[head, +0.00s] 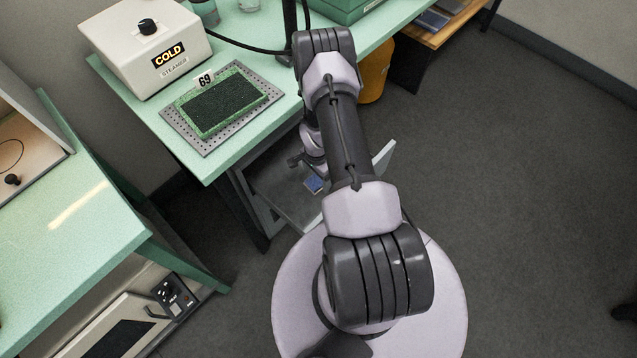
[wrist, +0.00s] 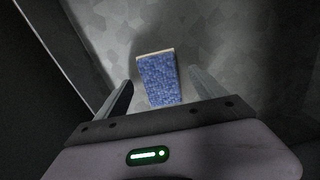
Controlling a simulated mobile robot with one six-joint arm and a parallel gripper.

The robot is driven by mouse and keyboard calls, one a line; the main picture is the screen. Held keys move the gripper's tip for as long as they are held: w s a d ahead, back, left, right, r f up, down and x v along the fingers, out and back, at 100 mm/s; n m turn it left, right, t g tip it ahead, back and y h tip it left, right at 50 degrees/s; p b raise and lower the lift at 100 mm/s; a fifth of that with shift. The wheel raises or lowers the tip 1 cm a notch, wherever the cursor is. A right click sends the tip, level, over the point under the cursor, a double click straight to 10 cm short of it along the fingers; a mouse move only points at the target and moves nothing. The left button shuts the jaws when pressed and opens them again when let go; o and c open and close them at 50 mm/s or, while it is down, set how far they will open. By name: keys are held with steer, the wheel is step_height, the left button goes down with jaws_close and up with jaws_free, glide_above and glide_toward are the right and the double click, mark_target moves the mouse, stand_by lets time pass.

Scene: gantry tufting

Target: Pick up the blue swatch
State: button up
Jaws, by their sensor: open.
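The blue swatch (wrist: 159,80) is a small textured rectangle with a pale far edge. In the wrist view it lies flat on a grey mottled surface, just beyond and between my fingertips. My gripper (wrist: 158,92) is open, with one dark finger on each side of the swatch and nothing held. In the head view the swatch (head: 313,184) is a small blue patch in the grey tray or drawer (head: 283,205) under the green table. My arm hides much of that area, and my gripper (head: 303,165) shows only partly there.
The green table (head: 120,85) overhangs the low tray. A steamer marked COLD (head: 150,45) and a perforated plate (head: 222,140) with a dark green tufted piece (head: 222,103) stand on it. A dark wall borders the left of the wrist view.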

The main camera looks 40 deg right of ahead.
steer(key=shift+f, duration=0.85)
steer(key=shift+r, duration=0.2)
steer(key=c, duration=1.4)
steer(key=shift+r, duration=0.1)
steer(key=shift+c, duration=0.2)
